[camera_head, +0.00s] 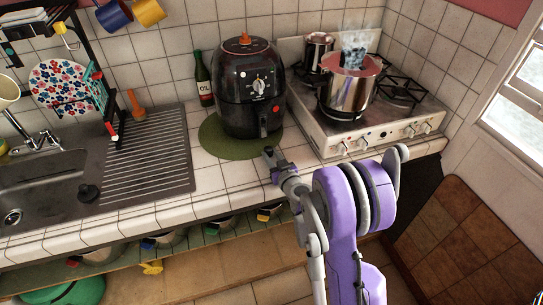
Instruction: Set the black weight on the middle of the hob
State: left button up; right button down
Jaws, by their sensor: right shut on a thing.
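The white hob (320,131) stands on the counter at the right, with knobs along its front. A large steel pot (346,94) with a reddish rim sits on its front left part, with steam above it. A smaller steel pot (318,48) stands behind it. My right gripper (271,158) is over the counter edge, left of the hob and in front of the black air fryer. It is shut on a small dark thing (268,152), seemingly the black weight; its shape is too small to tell. My left gripper is not in view.
The air fryer (250,88) stands on a green mat (215,140), beside an oil bottle (203,80). A sink (45,195) with a black plug-like thing (88,193) is at the left. Pots with coloured handles (212,228) sit under the counter. Bare tiles (215,190) lie in front of the mat.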

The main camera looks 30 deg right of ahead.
jog(key=shift+f, duration=0.2)
jog(key=c, duration=0.6)
grip_release()
jog(key=shift+r, duration=0.15)
